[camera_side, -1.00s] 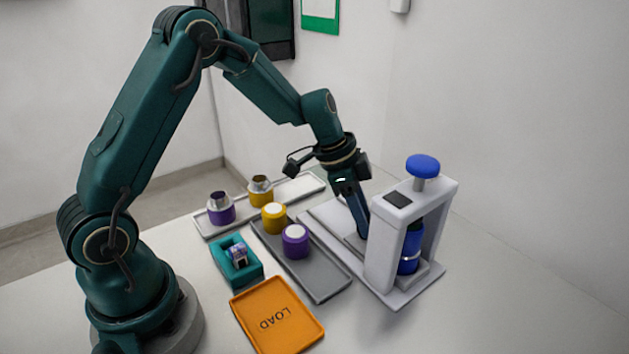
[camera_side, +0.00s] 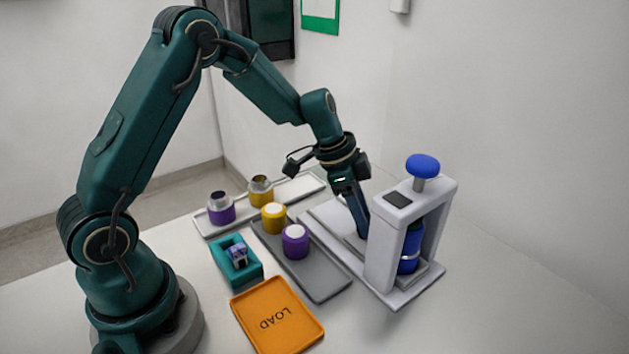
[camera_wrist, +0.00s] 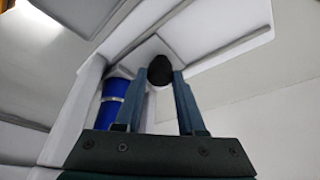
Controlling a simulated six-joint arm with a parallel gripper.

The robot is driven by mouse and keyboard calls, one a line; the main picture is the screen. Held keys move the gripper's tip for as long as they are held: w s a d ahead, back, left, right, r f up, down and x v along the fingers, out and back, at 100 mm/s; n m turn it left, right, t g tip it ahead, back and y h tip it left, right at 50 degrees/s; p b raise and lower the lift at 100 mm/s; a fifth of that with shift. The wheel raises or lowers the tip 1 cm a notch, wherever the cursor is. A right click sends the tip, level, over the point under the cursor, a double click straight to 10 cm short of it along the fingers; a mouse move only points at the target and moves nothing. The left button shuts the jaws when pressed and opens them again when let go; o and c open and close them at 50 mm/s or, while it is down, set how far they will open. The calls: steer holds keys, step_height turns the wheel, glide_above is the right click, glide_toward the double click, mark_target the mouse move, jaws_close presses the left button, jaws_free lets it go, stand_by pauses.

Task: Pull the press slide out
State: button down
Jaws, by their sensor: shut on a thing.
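The press (camera_side: 383,240) is a light grey frame with a blue push knob (camera_side: 423,166) on top. A blue cylinder with a pale band (camera_side: 410,250) stands inside it; it also shows in the wrist view (camera_wrist: 112,100). The slide (camera_side: 433,273) is a flat grey plate low in the press, mostly hidden by the frame. My gripper (camera_side: 361,232) points down at the left side of the press. In the wrist view, my gripper (camera_wrist: 160,76) is shut on a round black knob (camera_wrist: 160,70), which the side view hides.
A dark grey tray (camera_side: 325,285) holds a yellow and a purple pot with white tops. A pale tray (camera_side: 290,190) behind holds two pots with metal tops. The table right of the press is clear.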

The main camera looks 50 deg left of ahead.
steer(key=a, duration=1.1)
steer(key=shift+a+r, duration=0.1)
steer(key=shift+a, duration=0.2)
steer(key=c, duration=0.6)
jaws_free()
steer(key=shift+o, duration=0.5)
steer(key=v, duration=0.5)
